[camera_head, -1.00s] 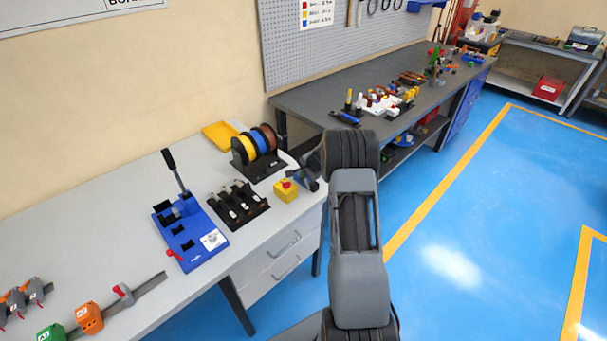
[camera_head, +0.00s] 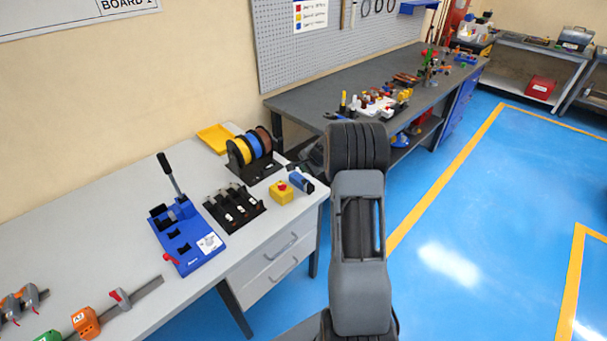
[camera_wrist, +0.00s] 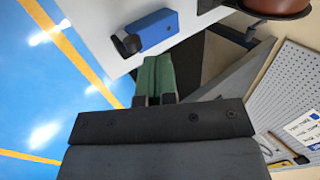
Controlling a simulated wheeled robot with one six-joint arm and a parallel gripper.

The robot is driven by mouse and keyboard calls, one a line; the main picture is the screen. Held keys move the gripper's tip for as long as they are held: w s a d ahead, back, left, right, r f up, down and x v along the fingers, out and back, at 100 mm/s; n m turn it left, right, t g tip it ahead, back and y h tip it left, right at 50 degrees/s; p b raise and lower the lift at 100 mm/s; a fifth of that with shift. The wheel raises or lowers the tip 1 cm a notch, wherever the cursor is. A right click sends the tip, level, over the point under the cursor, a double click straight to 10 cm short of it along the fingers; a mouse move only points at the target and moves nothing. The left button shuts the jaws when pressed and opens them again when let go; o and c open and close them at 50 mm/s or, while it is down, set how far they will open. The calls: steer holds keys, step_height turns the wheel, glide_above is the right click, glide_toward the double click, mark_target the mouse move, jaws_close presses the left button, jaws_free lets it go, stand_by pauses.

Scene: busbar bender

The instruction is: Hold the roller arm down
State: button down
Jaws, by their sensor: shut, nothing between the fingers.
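The bender is a blue block (camera_head: 190,250) on the white bench in the head view, with a red knob at its front left corner. Its lever, which I take as the roller arm (camera_head: 174,180), stands raised, tilted back to the left with a black grip on top. My gripper (camera_wrist: 158,68) shows in the wrist view with its green fingers together and nothing between them. It is near the bench's right end, close to a blue block with a black knob (camera_wrist: 157,30), well away from the lever. In the head view my arm mostly hides the gripper.
A grey bench (camera_head: 300,100) stands behind. The blue floor at right is clear.

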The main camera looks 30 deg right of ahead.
step_height(320, 180, up, 7)
steer(key=s, duration=0.2)
steer(key=shift+s+d+b, duration=0.3)
steer(key=shift+b, duration=0.05)
stand_by(0.8)
steer(key=s+a+r+n+g+h, duration=0.1)
steer(key=s+a+r+n, duration=0.3)
steer(key=s+a+n, duration=0.3)
steer(key=s+a+r+n+g, duration=0.1)
steer(key=s+a+r+n, duration=0.2)
steer(key=s+a+n, duration=0.5)
steer(key=s+a, duration=0.6)
steer(key=s, duration=0.5)
steer(key=shift+s+a+r+h, duration=0.35)
steer(key=shift+a+r+h, duration=0.05)
steer(key=shift+a, duration=0.15)
